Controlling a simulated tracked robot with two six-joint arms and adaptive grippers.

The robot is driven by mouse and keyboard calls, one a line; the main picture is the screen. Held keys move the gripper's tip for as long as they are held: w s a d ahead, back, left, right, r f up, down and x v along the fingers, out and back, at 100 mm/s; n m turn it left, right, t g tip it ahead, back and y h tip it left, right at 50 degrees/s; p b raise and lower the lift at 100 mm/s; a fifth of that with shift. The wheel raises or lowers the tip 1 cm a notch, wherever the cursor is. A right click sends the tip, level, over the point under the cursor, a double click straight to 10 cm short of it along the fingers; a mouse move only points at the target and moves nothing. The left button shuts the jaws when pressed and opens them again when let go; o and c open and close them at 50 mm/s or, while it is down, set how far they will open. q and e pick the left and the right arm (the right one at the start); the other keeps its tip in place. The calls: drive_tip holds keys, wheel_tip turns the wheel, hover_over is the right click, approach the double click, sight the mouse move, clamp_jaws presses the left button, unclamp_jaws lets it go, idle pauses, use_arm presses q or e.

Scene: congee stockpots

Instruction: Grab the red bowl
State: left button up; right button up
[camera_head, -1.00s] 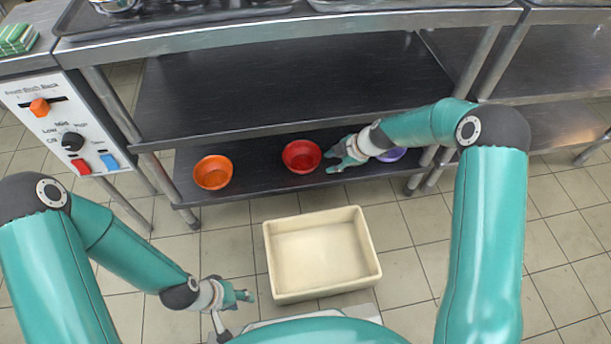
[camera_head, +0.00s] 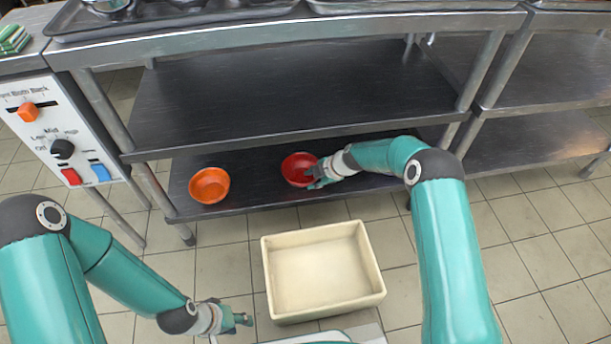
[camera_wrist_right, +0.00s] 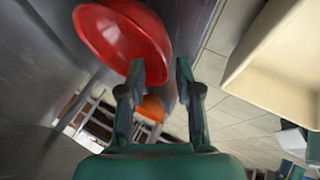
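The red bowl (camera_head: 297,168) sits upright on the lower shelf (camera_head: 260,190). My right gripper (camera_head: 318,178) is at its right side, with the fingers by the near right rim. In the right wrist view the red bowl (camera_wrist_right: 120,38) is at the top, and my right gripper (camera_wrist_right: 160,72) is open. One finger overlaps the bowl and the other is beyond its rim; I cannot tell whether they touch it. My left gripper (camera_head: 243,320) is low over the floor, away from the bowls, too small to tell its opening.
An orange bowl (camera_head: 209,185) stands left of the red one, and also shows in the right wrist view (camera_wrist_right: 152,108). A cream bin (camera_head: 270,290) stands in front of the shelf. The upper shelf (camera_head: 270,100) hangs over the bowls.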

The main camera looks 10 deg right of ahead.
sight(307, 184)
drive_tip(key=x, duration=0.1)
drive_tip(key=b+x, duration=0.1)
drive_tip(key=x, duration=0.2)
drive_tip(key=shift+s+f+b, duration=0.2)
drive_tip(key=shift+f+b, duration=0.2)
drive_tip(key=shift+f, duration=0.05)
drive_tip(key=shift+w+a+f, duration=0.1)
drive_tip(key=shift+w+f, duration=0.05)
drive_tip(key=shift+f, duration=0.05)
clamp_jaws()
